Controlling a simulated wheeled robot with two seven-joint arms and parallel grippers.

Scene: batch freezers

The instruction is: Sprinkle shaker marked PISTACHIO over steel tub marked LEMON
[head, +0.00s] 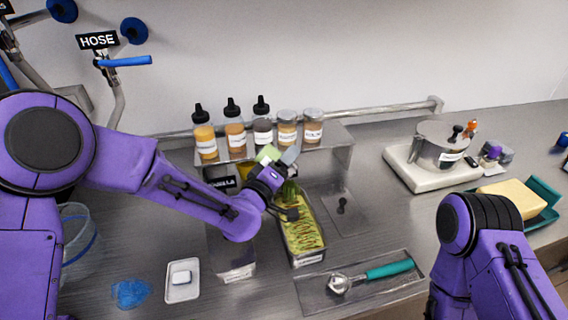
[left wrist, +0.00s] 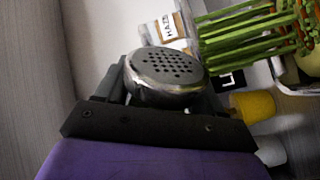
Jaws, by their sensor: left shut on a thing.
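My left gripper (head: 276,166) is shut on a shaker (head: 268,154) with green contents and a silver cap, held tilted above the back of a long steel tub. In the left wrist view its perforated metal cap (left wrist: 164,72) shows; its label is hidden. The steel tub (head: 306,261) holds a yellow filling with green streaks; its front label is too small to read. Green stick-like strands (head: 289,192) show at the tub's back end below the gripper, and green strands (left wrist: 250,35) also show in the left wrist view. My right gripper is out of view.
A shelf (head: 335,137) behind carries several bottles and shakers. Another steel tub (head: 232,270) stands left of the filled one. A scoop with a teal handle (head: 388,269) lies on a tray in front. A steel pot (head: 440,147) stands at the right.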

